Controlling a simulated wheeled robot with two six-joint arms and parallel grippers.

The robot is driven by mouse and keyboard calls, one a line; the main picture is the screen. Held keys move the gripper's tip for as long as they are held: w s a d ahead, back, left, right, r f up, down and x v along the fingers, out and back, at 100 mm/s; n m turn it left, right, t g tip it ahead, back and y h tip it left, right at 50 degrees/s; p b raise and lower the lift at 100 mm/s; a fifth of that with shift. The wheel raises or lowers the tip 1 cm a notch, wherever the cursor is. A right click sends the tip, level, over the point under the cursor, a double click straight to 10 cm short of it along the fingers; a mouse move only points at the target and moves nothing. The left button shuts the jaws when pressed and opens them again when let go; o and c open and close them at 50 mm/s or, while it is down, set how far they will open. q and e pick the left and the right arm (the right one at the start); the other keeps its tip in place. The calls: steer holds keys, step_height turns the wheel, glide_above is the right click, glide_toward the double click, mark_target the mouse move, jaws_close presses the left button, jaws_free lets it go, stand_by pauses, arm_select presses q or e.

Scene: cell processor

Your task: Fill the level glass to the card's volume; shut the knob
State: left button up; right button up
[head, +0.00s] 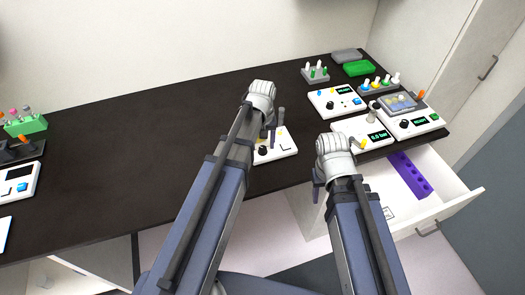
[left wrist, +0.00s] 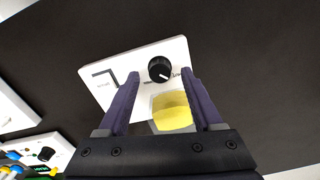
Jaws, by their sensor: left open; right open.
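My left gripper (head: 271,127) is open above a small white panel (head: 284,143) near the table's front edge. In the left wrist view its two purple fingers (left wrist: 160,75) point at the panel (left wrist: 95,73), with the black knob (left wrist: 160,69) between the fingertips in the picture. The black knob also shows in the head view (head: 262,151). A yellow block-like part (left wrist: 172,111) shows between the fingers, nearer the camera; whether it touches them I cannot tell. The level glass and its liquid cannot be made out. My right gripper (head: 318,187) is open, beside the open drawer, mostly hidden by its wrist.
White instruments with displays (head: 336,102) stand to the right, with a green tray (head: 359,68) and a rack (head: 316,74) behind. An open drawer (head: 452,203) holds a purple block (head: 410,175). A green rack (head: 26,125) stands far left. The table's middle left is clear.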

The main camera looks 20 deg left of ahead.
arm_select(q)
steer(key=shift+f, duration=0.6)
jaws_close()
